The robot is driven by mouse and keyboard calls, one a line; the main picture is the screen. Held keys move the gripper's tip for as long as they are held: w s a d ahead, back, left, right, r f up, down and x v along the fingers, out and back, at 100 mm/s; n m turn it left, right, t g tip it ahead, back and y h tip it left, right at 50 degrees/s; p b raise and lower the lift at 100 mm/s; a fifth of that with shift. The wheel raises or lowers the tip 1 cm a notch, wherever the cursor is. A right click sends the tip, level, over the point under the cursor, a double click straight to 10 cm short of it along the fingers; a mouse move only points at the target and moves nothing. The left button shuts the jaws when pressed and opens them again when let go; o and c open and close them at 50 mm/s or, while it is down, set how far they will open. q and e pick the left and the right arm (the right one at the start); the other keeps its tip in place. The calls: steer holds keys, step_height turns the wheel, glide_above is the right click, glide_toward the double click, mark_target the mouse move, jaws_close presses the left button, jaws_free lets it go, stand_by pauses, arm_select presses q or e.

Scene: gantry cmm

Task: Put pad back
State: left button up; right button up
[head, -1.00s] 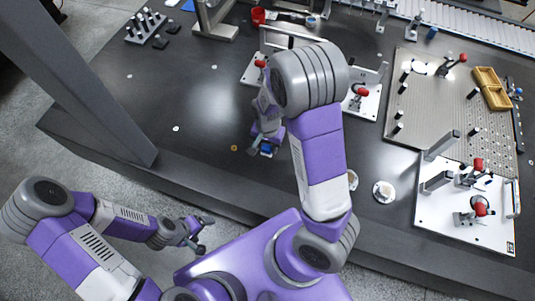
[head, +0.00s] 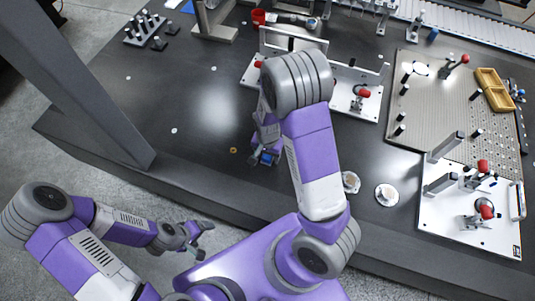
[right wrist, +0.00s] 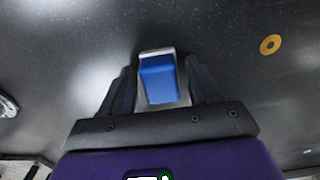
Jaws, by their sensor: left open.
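A small blue block (head: 266,157) with a pale metal edge, which may be the pad, is at my right gripper (head: 262,153) over the dark table, near its front edge. In the right wrist view the blue block (right wrist: 157,78) sits between the two dark fingers of my right gripper (right wrist: 162,72), which close on its sides. Its underside is hidden, so I cannot tell whether it touches the table. My left gripper (head: 201,238) is open and empty, off the table in front of its near edge.
An orange washer (head: 233,150) lies left of my right gripper. Two pale round pieces (head: 387,195) (head: 351,182) lie to the right. A white plate with red-tipped clamps (head: 470,215) and a perforated plate (head: 440,100) stand at right. The table's left middle is clear.

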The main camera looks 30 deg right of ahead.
mark_target(269, 157)
steer(key=shift+o, duration=0.3)
steer(key=shift+r, duration=0.35)
steer(key=r+p, duration=0.1)
steer(key=r, duration=0.1)
steer(key=r+p, duration=0.1)
steer(key=r, duration=0.1)
steer(key=r+p, duration=0.1)
steer(key=r, duration=0.1)
steer(key=shift+s, duration=0.35)
steer(key=shift+r, duration=0.55)
steer(key=shift+s+f, duration=0.1)
